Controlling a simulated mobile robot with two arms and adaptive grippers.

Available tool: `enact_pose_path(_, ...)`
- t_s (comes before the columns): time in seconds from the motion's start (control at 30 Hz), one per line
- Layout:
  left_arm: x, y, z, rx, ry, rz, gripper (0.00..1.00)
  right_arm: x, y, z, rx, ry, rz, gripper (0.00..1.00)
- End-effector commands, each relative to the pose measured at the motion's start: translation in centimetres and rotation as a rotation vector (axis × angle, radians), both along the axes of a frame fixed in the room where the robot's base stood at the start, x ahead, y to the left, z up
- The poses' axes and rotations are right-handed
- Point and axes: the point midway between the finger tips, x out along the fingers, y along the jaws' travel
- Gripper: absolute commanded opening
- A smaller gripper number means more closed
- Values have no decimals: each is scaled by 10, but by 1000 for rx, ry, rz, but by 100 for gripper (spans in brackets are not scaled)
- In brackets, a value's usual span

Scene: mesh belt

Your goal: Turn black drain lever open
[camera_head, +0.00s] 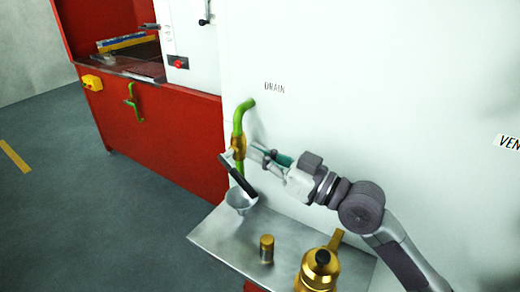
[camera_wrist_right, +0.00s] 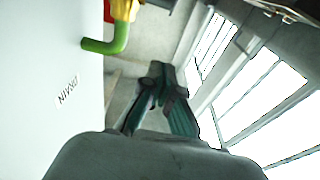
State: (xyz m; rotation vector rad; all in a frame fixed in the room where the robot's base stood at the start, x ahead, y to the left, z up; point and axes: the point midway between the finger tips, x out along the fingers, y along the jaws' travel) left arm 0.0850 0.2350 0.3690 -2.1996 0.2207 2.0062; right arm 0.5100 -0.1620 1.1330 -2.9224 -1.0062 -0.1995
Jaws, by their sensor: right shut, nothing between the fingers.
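The black drain lever (camera_head: 238,176) sits on a brass valve (camera_head: 239,145) below a green pipe (camera_head: 240,117) on the white wall. The lever slants down to the right, over a funnel. My right gripper (camera_head: 262,152) is shut and empty, just right of the valve and above the lever's lower end. I cannot tell whether it touches the valve. In the right wrist view, the closed fingers (camera_wrist_right: 160,75) point away from the camera, with the green pipe (camera_wrist_right: 108,40) at upper left. The lever cannot be made out there. My left gripper is not in view.
A grey funnel (camera_head: 241,200) stands under the valve at the metal shelf's (camera_head: 225,240) back edge. A small brass cylinder (camera_head: 267,248) and a brass pot (camera_head: 319,268) with a handle stand on the shelf. A red cabinet (camera_head: 180,140) is at left, with open floor before it.

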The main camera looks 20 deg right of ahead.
Motion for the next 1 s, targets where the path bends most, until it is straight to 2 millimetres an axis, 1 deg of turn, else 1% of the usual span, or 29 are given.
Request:
enact_pose_path(0.03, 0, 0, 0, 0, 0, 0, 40, 0, 0, 6, 0, -4, -1, 0)
enact_pose_path(0.07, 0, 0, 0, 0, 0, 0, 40, 0, -1, 8, -1, -2, -1, 0)
enact_pose_path(0.17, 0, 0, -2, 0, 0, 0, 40, -5, -9, 4, -4, 16, -9, 0)
enact_pose_path(0.27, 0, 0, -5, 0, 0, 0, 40, -22, -32, -13, -21, 61, -24, 0)
enact_pose_path(0.3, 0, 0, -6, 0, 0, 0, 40, -31, -42, -21, -32, 83, -30, 0)
enact_pose_path(0.4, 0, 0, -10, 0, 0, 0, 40, -56, -62, -34, -68, 128, -32, 0)
enact_pose_path(0.5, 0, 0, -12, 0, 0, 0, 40, -77, -73, -41, -108, 161, -21, 0)
enact_pose_path(0.63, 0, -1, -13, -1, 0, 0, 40, -93, -77, -44, -138, 183, -5, 0)
enact_pose_path(0.77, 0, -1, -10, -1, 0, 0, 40, -94, -76, -42, -145, 186, 0, 0)
enact_pose_path(0.87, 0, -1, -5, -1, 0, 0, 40, -87, -71, -41, -143, 183, 0, 0)
enact_pose_path(1.0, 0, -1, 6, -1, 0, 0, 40, -71, -59, -40, -141, 182, 0, 0)
